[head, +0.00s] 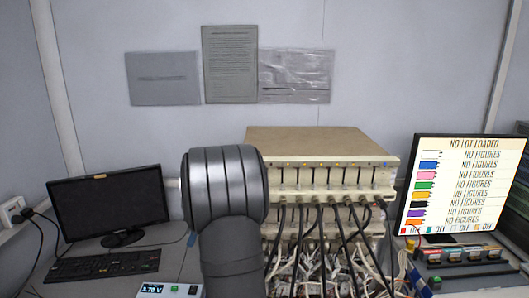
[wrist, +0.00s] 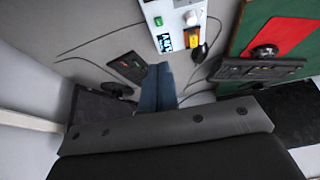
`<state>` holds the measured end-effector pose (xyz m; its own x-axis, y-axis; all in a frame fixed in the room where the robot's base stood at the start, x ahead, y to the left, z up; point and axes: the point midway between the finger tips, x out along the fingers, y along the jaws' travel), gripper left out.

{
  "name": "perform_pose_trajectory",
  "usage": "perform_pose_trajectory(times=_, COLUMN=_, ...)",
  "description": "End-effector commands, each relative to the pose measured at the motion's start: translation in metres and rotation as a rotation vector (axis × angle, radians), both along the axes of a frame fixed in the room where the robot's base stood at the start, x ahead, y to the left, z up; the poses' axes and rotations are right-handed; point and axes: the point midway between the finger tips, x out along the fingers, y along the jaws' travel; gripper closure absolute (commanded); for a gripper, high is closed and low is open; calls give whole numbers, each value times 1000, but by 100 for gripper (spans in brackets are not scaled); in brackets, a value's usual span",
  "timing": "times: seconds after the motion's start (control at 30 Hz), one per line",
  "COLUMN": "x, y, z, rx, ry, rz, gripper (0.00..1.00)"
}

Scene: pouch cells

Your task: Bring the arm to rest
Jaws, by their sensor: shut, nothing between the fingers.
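In the wrist view my gripper (wrist: 158,68) shows as two blue-grey fingers side by side, closed together with nothing between them. They hang clear over the grey bench and touch nothing that I can make out. In the head view my grey arm stands upright in the middle and hides part of the bench and rack. My gripper cannot be seen in that view.
A beige rack (head: 320,142) with many cables stands right of my arm. A dark monitor (head: 105,205) and keyboard (head: 103,264) are at left. A lit screen (head: 462,185) is at right. A small meter (head: 168,291) sits in front; a white panel (wrist: 178,18) shows in the wrist view.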

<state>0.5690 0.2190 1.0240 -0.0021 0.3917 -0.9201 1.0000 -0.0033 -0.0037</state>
Motion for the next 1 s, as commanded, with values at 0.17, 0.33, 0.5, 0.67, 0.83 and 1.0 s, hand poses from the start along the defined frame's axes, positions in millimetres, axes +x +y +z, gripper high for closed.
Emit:
perform_pose_trajectory(times=0.17, x=0, y=15, z=-35, rx=-2, ry=1, rz=3, gripper=100)
perform_pose_trajectory(times=0.33, x=-1, y=28, z=-66, rx=-3, ry=1, rz=4, gripper=100)
perform_pose_trajectory(times=0.5, x=1, y=22, z=-50, rx=-1, ry=-6, rz=2, gripper=100)
perform_pose_trajectory(times=0.67, x=1, y=16, z=-37, rx=-2, ry=-4, rz=3, gripper=100)
perform_pose_trajectory(times=0.83, x=1, y=14, z=-33, rx=-3, ry=-4, rz=3, gripper=100)
perform_pose_trajectory(times=1.0, x=0, y=14, z=-33, rx=-3, ry=-3, rz=3, gripper=100)
